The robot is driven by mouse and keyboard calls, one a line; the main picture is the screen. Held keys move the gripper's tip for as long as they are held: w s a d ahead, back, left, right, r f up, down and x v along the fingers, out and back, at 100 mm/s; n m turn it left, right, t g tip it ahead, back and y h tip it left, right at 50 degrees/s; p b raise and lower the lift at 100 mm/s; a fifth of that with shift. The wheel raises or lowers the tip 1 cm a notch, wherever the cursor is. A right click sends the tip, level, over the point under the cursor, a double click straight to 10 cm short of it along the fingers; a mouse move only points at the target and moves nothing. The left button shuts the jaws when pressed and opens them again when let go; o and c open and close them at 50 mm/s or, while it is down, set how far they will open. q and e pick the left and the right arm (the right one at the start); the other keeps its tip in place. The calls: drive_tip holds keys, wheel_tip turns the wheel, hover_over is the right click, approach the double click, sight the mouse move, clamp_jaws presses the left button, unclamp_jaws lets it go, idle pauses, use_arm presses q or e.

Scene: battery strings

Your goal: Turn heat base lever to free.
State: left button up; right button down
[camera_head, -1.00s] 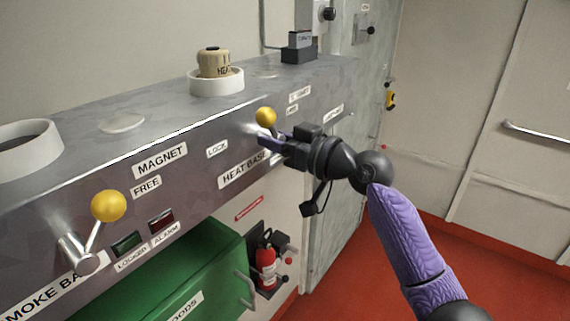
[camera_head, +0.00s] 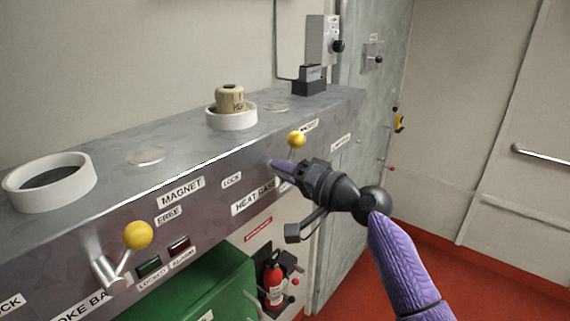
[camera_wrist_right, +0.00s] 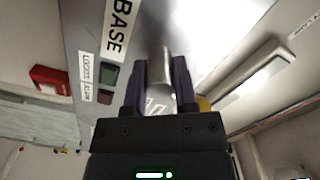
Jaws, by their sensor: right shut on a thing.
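My right gripper (camera_head: 283,168) is at the lever's base, below the knob. In the right wrist view its two fingers are shut around a silver metal cylinder (camera_wrist_right: 160,72) of the lever, and the yellow knob (camera_wrist_right: 204,103) shows partly behind the right finger. The lock label (camera_head: 231,180) and heat base label (camera_head: 253,200) are left of the gripper. My left gripper is not in view.
The smoke base lever's yellow knob (camera_head: 138,235) is at the near left. A tan knob (camera_head: 230,99) in a white ring and an empty white ring (camera_head: 85,178) are on the panel top. A green box (camera_head: 215,290) and fire extinguisher (camera_head: 274,280) are below.

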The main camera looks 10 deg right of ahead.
drive_tip(key=shift+r+m+p, duration=0.15)
drive_tip(key=shift+m+p, duration=0.65)
drive_tip(key=shift+m, duration=1.2)
drive_tip(key=shift+c, duration=2)
unclamp_jaws()
drive_tip(key=shift+d, duration=0.1)
drive_tip(key=b+v, duration=0.2)
drive_tip(key=v, duration=0.7)
drive_tip(key=shift+s+d+b, duration=0.25)
drive_tip(key=shift+s+b, duration=0.05)
drive_tip(key=shift+s, duration=0.05)
